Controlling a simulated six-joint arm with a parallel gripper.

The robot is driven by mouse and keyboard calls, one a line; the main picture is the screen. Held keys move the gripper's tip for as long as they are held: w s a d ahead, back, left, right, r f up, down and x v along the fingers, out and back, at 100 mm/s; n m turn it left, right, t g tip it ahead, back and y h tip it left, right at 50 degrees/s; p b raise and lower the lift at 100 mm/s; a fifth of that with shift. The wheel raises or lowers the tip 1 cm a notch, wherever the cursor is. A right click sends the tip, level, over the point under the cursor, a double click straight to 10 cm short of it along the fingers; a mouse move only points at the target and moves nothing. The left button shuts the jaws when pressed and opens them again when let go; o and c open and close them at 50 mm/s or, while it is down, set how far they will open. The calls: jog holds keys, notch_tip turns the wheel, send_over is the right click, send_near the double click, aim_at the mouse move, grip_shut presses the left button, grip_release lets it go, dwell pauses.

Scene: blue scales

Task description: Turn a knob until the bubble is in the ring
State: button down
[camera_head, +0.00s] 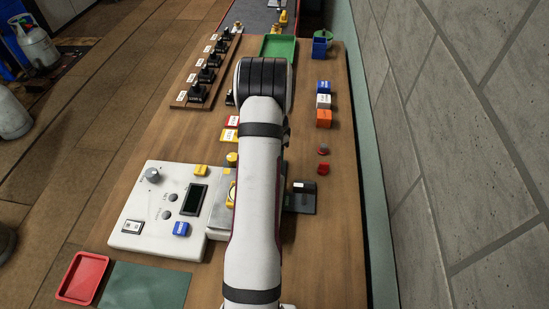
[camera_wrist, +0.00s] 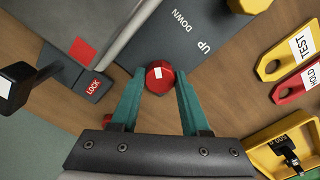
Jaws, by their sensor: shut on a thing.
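In the wrist view, the two teal fingers of my gripper (camera_wrist: 158,105) are shut on a red knob (camera_wrist: 159,72) with a white mark on its top, one finger on each side. The knob is at the edge of a dark plate (camera_wrist: 205,55) lettered UP and DOWN. In the head view my arm hides the gripper and this knob. A pale device (camera_head: 150,215) with a display stands left of my arm, beside a grey platform (camera_head: 217,222). A round yellow-rimmed part shows at my arm's left edge, mostly covered. I cannot make out the bubble or its ring.
In the head view, coloured blocks (camera_head: 323,101) line the right; a red tray (camera_head: 82,277) and green mat (camera_head: 146,287) lie front left.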

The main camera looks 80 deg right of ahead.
jog(key=n, duration=0.4)
jog(key=shift+n, duration=2.5)
jog(key=shift+c, duration=1.9)
grip_release()
notch_tip(320, 180, up, 16)
